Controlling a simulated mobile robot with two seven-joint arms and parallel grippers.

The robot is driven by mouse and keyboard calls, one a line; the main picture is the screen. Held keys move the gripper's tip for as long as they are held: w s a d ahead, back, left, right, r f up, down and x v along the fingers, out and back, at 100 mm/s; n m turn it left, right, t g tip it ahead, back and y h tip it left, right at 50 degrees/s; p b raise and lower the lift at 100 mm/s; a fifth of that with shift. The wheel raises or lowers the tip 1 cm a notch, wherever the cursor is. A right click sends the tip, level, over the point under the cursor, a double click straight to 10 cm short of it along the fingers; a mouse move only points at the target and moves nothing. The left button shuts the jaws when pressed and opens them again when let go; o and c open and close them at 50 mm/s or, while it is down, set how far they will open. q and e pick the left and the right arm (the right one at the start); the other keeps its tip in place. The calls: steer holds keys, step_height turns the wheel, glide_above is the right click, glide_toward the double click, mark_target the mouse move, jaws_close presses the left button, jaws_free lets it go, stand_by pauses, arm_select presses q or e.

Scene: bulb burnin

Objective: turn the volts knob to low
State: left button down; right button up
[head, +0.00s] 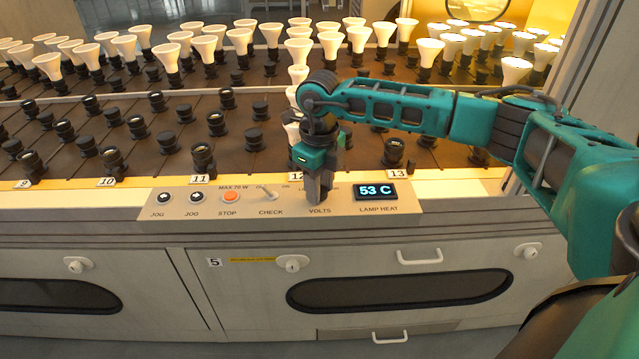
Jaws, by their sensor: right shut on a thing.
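The volts knob is hidden behind my right gripper (319,196). The word VOLTS shows on the control panel (340,208) just below the fingers. My right arm comes in from the right, and its gripper points down at the panel, shut on the volts knob. The knob's pointer and most of its scale marks are covered, so its setting cannot be read. My left gripper is not in view.
Left of my gripper are the check switch (268,193), the orange stop button (231,197) and two jog buttons (164,198). Right of it is the lamp heat display (375,191), reading 53 C. Behind stand rows of black sockets (203,158) and white bulbs (47,65).

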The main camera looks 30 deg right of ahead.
steer(key=shift+n, duration=0.4)
steer(key=n, duration=0.2)
steer(key=shift+n+p, duration=0.4)
steer(key=shift+n, duration=2.1)
steer(key=o, duration=1)
steer(key=shift+o, duration=0.2)
step_height(320, 180, up, 13)
steer(key=p, duration=0.2)
steer(key=shift+p, duration=0.35)
